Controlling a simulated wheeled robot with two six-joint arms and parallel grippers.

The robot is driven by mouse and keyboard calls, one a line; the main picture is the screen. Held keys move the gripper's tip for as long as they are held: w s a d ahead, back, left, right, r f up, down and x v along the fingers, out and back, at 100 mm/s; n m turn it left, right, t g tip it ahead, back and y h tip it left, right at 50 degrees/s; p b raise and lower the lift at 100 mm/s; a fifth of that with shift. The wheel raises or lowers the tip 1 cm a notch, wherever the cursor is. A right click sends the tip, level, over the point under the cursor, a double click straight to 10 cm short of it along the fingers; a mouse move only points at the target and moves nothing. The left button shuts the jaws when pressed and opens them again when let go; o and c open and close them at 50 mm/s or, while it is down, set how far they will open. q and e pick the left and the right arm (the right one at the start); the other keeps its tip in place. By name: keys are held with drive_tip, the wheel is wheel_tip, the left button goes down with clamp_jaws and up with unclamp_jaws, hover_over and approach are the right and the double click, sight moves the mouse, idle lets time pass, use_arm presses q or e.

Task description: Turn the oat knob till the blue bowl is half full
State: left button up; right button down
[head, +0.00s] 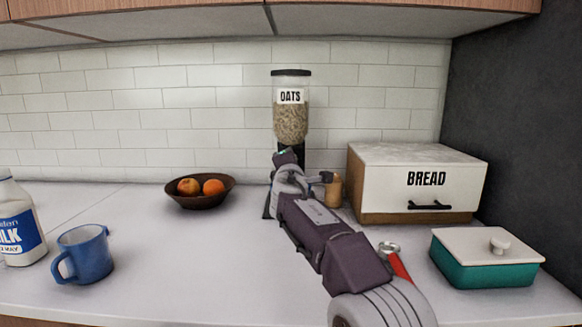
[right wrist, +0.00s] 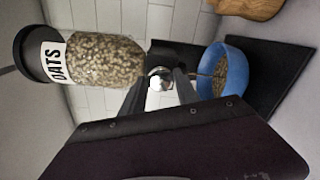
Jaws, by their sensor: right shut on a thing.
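The oat dispenser (head: 291,115) stands against the tiled wall, its clear "OATS" jar holding plenty of oats. The jar also shows sideways in the right wrist view (right wrist: 105,60). My right gripper (right wrist: 158,88) is shut on the shiny round oat knob (right wrist: 160,75) below the jar. In the head view my right arm hides the knob and the bowl. The blue bowl (right wrist: 239,70) sits on the dispenser's dark base, under the outlet, with oats (right wrist: 220,77) inside; their exact level is hard to judge. My left gripper is not in view.
A bread box (head: 400,180) and a teal dish (head: 487,262) stand right of my arm. A red-handled utensil (head: 399,266) lies beside it. A fruit bowl (head: 200,198), blue mug (head: 84,255) and milk bottle (head: 16,222) stand left. The middle-left counter is clear.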

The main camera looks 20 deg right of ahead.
drive_tip(key=shift+m, duration=0.3)
idle(0.4)
drive_tip(key=c, duration=0.9)
unclamp_jaws()
drive_tip(key=b+v, duration=0.3)
drive_tip(key=v, duration=0.6)
